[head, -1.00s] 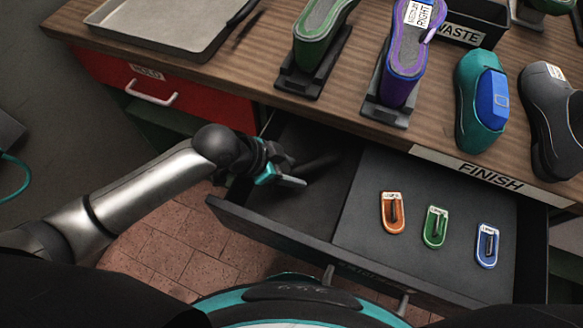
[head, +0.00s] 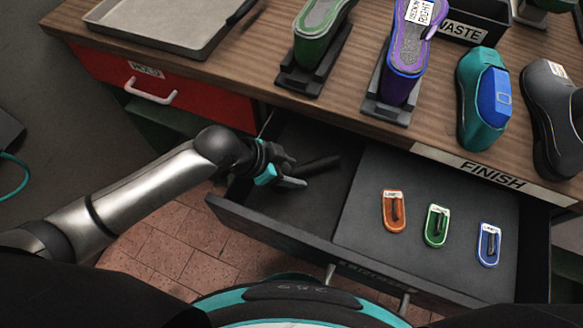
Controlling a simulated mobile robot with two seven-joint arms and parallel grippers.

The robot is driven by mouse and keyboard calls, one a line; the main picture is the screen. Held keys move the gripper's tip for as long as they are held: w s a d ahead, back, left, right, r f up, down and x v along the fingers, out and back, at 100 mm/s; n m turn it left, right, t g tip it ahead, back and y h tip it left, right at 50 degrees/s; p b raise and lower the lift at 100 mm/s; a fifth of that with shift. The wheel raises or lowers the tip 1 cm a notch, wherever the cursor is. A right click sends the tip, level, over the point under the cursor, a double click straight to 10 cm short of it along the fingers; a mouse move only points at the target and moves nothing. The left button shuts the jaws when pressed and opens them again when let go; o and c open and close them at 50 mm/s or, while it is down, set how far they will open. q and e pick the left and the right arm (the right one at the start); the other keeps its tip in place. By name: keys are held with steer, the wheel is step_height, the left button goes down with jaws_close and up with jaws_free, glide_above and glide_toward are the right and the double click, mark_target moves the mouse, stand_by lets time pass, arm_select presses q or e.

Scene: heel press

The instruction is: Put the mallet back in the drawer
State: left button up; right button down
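A dark rod (head: 318,165), which looks like the mallet's handle, is over the left compartment of the open drawer (head: 270,226). Its head cannot be made out. My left gripper (head: 292,174) is in that compartment, at the rod's left end. Its lower finger shows, but whether the fingers are apart or closed on the rod is unclear. My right gripper is not in view.
The drawer's right part is a grey panel with orange (head: 395,211), green (head: 436,226) and blue (head: 489,244) tags. A grey tray (head: 155,25), shoes on stands and a waste bin (head: 470,20) stand on the bench (head: 240,75). A red drawer (head: 165,88) is shut at left.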

arm_select(q)
steer(key=o, duration=0.5)
steer(key=shift+c, duration=0.2)
steer(key=shift+f, duration=0.1)
steer(key=shift+a+r, duration=0.15)
steer(key=shift+r, duration=0.05)
steer(key=shift+p+v, duration=2.4)
steer(key=shift+v, duration=5.05)
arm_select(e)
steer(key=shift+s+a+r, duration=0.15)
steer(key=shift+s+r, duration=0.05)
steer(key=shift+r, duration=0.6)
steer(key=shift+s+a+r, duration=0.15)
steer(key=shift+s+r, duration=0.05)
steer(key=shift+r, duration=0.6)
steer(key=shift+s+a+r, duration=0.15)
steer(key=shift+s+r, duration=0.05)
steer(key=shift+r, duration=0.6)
